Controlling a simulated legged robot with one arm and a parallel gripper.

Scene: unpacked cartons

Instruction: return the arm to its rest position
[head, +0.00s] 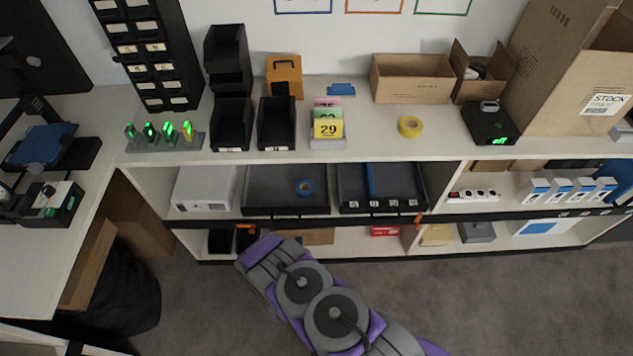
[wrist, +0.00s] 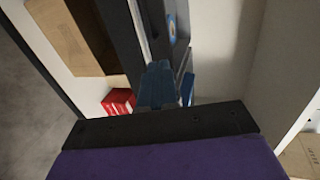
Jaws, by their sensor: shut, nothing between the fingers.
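My arm (head: 335,312) reaches from the bottom right of the head view up and to the left, with grey joints and purple covers. Its far end is in front of the low shelf, above the floor; the fingers cannot be made out there. In the wrist view my gripper (wrist: 160,68) shows as bluish fingers close together beyond a black bar and a purple cover. It is shut and holds nothing.
The shelf unit (head: 350,149) stands close beyond my arm, with black trays (head: 287,208) on its middle level. A red box (wrist: 118,101) and a cardboard box (wrist: 70,38) sit on its lower level. The grey floor (head: 510,300) at right is clear.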

